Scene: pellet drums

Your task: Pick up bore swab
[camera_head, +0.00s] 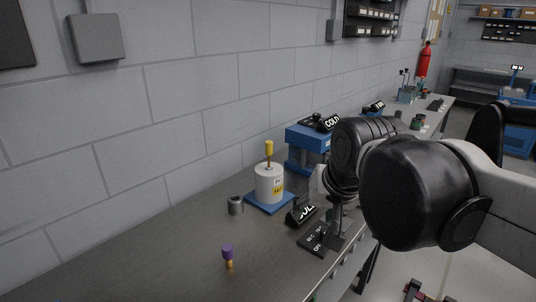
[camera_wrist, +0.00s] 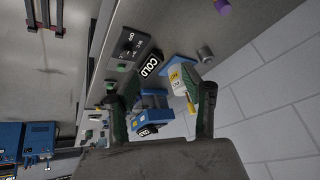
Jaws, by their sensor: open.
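No label marks the bore swab, so I cannot tell which item it is. A small purple-topped piece with an orange lower end (camera_head: 228,254) stands on the bench at the front. Its purple top (camera_wrist: 222,6) shows at the upper edge of the wrist view. A yellow-handled rod (camera_head: 269,150) stands upright in the top of a white drum (camera_head: 267,186); the yellow handle (camera_wrist: 190,106) also shows in the wrist view. My gripper (camera_wrist: 160,90) is open, with nothing held between its fingers. The drum appears beyond them, near the right finger.
The drum stands on a blue base (camera_head: 268,206). A grey cylinder (camera_head: 236,205) is beside it. A black COLD sign (camera_wrist: 150,66), a dark switch panel (camera_wrist: 129,44) and a blue stand (camera_head: 304,138) are close by. The wall runs behind; the bench's front left is mostly clear.

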